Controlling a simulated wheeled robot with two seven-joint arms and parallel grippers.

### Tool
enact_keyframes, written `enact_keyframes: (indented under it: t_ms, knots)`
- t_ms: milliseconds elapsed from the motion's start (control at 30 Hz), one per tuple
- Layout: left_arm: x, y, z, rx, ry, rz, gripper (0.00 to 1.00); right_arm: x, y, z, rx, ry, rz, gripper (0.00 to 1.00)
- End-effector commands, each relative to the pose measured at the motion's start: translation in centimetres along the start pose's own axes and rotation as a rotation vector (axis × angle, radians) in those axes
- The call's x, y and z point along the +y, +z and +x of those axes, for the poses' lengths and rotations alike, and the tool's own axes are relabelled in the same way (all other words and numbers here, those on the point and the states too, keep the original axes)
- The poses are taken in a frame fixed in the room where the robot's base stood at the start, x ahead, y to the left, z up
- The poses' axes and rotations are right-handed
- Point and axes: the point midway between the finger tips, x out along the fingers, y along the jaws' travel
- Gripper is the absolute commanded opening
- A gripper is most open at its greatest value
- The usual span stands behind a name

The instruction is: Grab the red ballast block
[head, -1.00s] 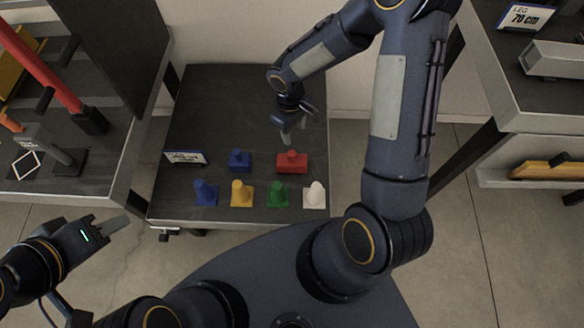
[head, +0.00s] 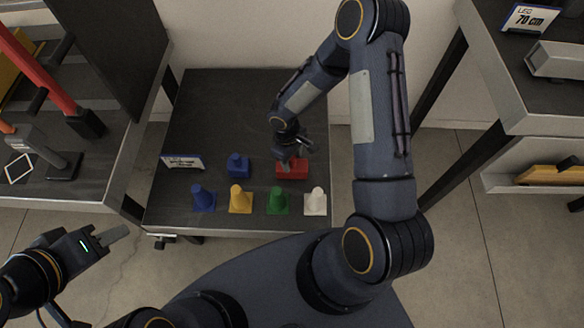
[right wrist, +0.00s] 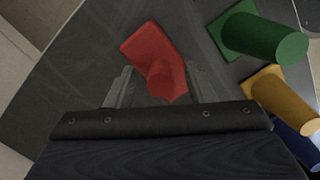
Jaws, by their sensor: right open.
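In the right wrist view the red block (right wrist: 150,52) sits ahead of and between the fingers. My right gripper (head: 291,163) is open right above the block and partly covers it in the head view; its fingers (right wrist: 155,88) show on either side of the knob. I cannot tell whether they touch it. My left gripper (head: 118,234) is off to the left, in front of the table, with nothing seen in it; its jaw gap is unclear.
A blue block (head: 238,166) stands left of the red one. In front are blue (head: 203,199), yellow (head: 240,200), green (head: 277,202) and white (head: 315,203) pieces. A label sign (head: 183,162) stands at the left. The table's back (head: 230,105) is clear.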

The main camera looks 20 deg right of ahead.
Motion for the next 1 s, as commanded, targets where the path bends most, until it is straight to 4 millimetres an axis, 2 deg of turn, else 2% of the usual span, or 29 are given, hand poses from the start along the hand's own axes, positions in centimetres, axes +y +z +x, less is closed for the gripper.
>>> enact_keyframes:
  t_ms: [100, 467, 1000]
  knots:
    - [0.01, -0.01, -0.02, 0.0, 0.0, 0.0, 0.36, 0.01, 0.0, -0.05, 0.0, 0.0, 0.0, 0.47]
    - [0.01, -0.01, -0.02, 0.0, 0.0, 0.0, 0.36, 0.01, 0.0, -0.08, 0.0, 0.0, -0.001, 0.0]
    - [0.01, -0.01, -0.02, 0.0, 0.0, 0.0, 0.36, 0.03, 0.0, -0.1, 0.0, 0.001, -0.001, 0.0]
